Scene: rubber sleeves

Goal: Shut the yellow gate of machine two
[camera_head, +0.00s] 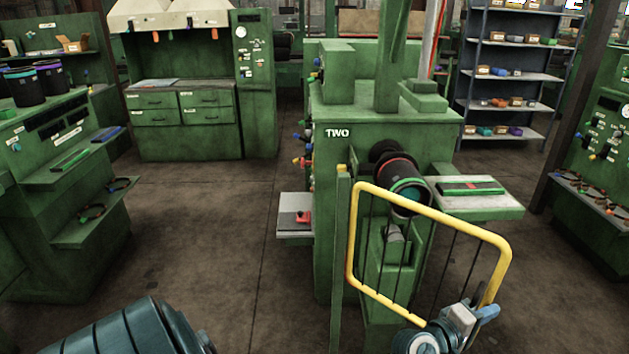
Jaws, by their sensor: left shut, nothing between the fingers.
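Machine two (345,160) is a green machine with the label TWO, in the middle of the head view. Its yellow gate (432,213) is a tube frame with thin dark bars, hung at the left beside a green post (340,250). The gate's free end stands out to the right and nearer to me, at an angle to the machine front. My left gripper (486,313) is shut and empty at the gate's lower right corner. It looks close to the yellow tube; I cannot tell whether they touch. My right gripper is out of view.
Behind the gate a dark roller with a teal and red-ringed sleeve (408,190) sticks out. A side shelf (480,207) juts out at the machine's right. A green bench (60,195) stands at the left. Bare floor (215,240) lies between it and the machine.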

